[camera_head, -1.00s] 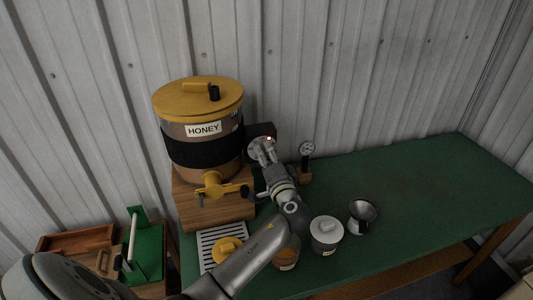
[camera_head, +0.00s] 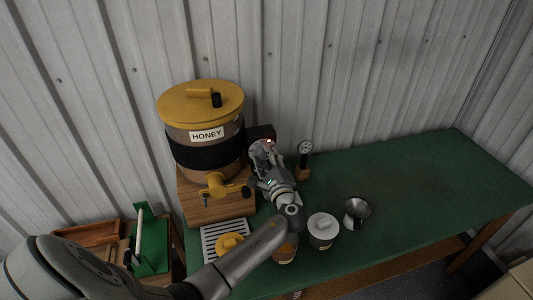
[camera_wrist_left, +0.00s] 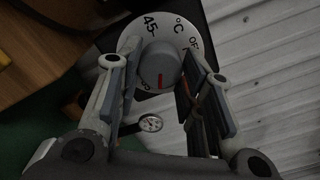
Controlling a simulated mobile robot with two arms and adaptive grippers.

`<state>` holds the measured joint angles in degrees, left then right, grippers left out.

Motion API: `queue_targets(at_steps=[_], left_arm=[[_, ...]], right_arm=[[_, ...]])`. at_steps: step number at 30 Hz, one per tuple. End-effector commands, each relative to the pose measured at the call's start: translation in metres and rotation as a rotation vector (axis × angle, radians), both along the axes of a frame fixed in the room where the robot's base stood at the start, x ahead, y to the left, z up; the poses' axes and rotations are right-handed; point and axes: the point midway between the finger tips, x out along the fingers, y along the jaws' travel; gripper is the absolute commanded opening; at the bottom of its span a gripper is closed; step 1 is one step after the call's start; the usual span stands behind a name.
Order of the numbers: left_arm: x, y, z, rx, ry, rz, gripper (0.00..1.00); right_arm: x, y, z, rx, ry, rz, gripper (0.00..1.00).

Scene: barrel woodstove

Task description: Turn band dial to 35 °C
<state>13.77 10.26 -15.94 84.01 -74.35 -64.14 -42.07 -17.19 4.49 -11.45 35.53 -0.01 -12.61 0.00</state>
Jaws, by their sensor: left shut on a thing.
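The band dial (camera_wrist_left: 188,32) is a white ring with 45, °C and OFF printed on it. Its grey round knob (camera_wrist_left: 160,62) has a red mark that points down in the left wrist view. The dial is on a dark control box (camera_head: 262,132) beside the honey tank, with a small red light. My left gripper (camera_head: 262,152) is shut on the knob, and its fingers (camera_wrist_left: 158,78) stand on both sides of it in the wrist view. The lower part of the scale is mostly hidden. The black band (camera_head: 205,153) wraps the tank. My right gripper is not in view.
The honey tank (camera_head: 200,105) stands on a wooden block (camera_head: 218,207) left of my gripper. A gauge on a stand (camera_head: 304,150) is close on the right. Jars (camera_head: 322,229) and a metal cup (camera_head: 357,209) stand in front. The right of the green table (camera_head: 430,180) is clear.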

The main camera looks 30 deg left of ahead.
Motion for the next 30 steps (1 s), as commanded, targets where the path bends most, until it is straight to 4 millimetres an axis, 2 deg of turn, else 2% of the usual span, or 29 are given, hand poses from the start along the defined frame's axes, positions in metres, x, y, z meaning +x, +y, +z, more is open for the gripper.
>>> queue_targets(at_steps=[3,12,30], left_arm=[[0.000,0.000,0.002,0.066,0.083,-0.001,0.11],[-0.001,0.000,0.000,0.199,0.239,-0.002,0.11],[-0.001,0.000,-0.003,0.275,0.327,-0.001,0.11]], right_arm=[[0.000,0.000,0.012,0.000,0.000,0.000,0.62],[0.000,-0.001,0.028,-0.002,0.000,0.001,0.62],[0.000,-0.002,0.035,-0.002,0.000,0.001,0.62]])
